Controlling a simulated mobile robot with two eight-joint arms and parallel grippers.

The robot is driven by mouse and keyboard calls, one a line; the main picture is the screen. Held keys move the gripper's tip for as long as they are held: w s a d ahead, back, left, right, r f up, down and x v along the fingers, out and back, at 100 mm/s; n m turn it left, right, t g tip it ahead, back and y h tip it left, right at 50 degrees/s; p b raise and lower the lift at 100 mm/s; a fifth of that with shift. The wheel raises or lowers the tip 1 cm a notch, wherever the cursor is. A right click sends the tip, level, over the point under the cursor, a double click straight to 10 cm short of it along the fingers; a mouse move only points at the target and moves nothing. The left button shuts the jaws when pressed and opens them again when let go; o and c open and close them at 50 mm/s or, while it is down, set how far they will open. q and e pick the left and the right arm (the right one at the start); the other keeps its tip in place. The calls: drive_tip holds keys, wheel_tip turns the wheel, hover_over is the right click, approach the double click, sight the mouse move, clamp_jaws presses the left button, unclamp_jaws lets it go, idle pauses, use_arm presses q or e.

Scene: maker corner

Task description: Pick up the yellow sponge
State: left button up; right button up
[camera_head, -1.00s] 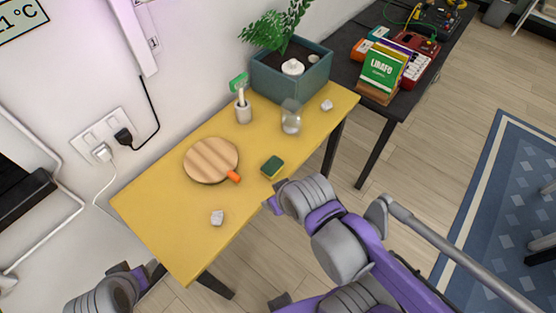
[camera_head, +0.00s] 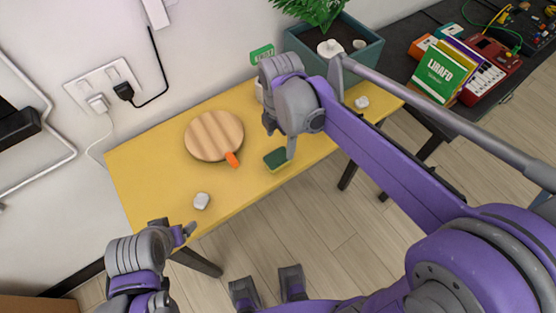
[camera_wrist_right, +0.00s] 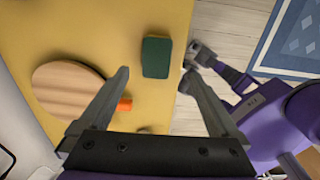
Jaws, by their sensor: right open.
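The yellow sponge (camera_head: 276,160) lies on the yellow table near its front edge, with its dark green side up. The right wrist view shows the sponge (camera_wrist_right: 157,57) just beyond and between the fingertips. My right gripper (camera_head: 280,137) is open and empty, above the sponge. One of its fingers covers the sponge's right end in the head view. Its two spread fingers also show in the right wrist view (camera_wrist_right: 155,76). My left gripper (camera_head: 173,229) is at the table's front left edge, apart from the sponge, with its fingers apart and nothing between them.
A round wooden board (camera_head: 213,133) with an orange piece (camera_head: 232,160) lies left of the sponge. White lumps (camera_head: 201,201) (camera_head: 361,102) lie on the table. A teal planter (camera_head: 365,58) stands at the back right. My right arm hides the glass jar's place.

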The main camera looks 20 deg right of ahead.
sight(278, 157)
wheel_tip(278, 157, down, 4)
drive_tip(key=shift+a+r, duration=0.15)
wheel_tip(278, 157, down, 6)
drive_tip(key=shift+w+a+r+b, duration=0.15)
drive_tip(key=shift+r+b, duration=0.05)
drive_tip(key=shift+b, duration=0.15)
drive_tip(key=c, duration=1.4)
wheel_tip(278, 157, up, 10)
drive_tip(key=shift+r+p, duration=0.1)
drive_tip(key=shift+p, duration=0.4)
